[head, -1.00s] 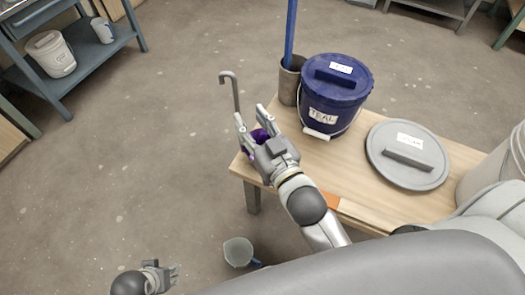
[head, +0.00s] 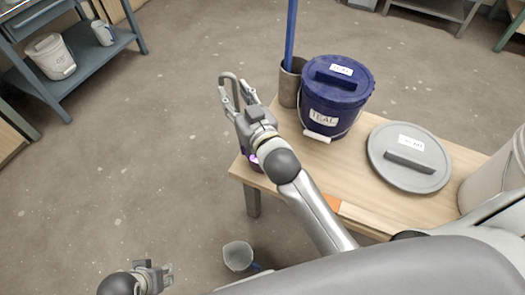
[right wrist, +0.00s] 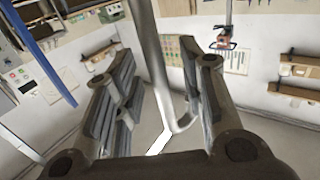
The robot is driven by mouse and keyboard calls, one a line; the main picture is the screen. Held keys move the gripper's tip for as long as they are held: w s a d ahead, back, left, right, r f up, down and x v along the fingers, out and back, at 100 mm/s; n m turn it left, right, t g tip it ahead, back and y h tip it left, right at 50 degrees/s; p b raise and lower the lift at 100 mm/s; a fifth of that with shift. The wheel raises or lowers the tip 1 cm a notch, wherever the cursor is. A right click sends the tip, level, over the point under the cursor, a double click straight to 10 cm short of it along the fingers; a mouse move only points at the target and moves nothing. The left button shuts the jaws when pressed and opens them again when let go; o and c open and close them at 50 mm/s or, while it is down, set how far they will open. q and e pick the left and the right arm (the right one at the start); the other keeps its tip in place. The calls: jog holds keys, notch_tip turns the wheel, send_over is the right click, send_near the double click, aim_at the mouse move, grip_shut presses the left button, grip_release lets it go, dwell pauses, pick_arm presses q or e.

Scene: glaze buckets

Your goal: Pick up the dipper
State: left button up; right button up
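The dipper has a grey hooked handle (head: 229,76) rising past the table's left end, with a purple part (head: 256,163) low down, mostly hidden behind my right arm. My right gripper (head: 231,98) is at the upper handle, just below the hook. In the right wrist view the dipper's handle (right wrist: 152,60) runs between the two parted fingers, its bent end lying near the right finger; the gripper (right wrist: 160,100) looks open around it. My left gripper (head: 168,274) is low at the left, over the floor, empty and apparently open.
On the wooden table (head: 360,165) stand a blue lidded bucket (head: 335,100) labelled TEAL, a grey holder (head: 289,88) with a blue stick, and a grey lid (head: 385,170). A light bucket is at the right. A small grey container (head: 238,255) is below the table's front.

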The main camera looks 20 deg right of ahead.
pick_arm(q)
jog(key=shift+s, duration=0.2)
pick_arm(e)
grip_shut()
pick_arm(q)
jog(key=shift+s+f, duration=0.1)
jog(key=shift+f, duration=0.1)
jog(key=shift+w+r, duration=0.1)
jog(key=shift+w, duration=0.1)
pick_arm(e)
jog(key=shift+r, duration=0.4)
notch_tip(320, 180, up, 8)
jog(key=p, duration=0.3)
jog(key=shift+r, duration=0.25)
pick_arm(q)
notch_tip(320, 180, down, 11)
jog(key=s, duration=0.2)
jog(key=shift+g, duration=0.4)
pick_arm(e)
jog(key=shift+r, duration=0.4)
pick_arm(q)
jog(key=shift+s, duration=0.1)
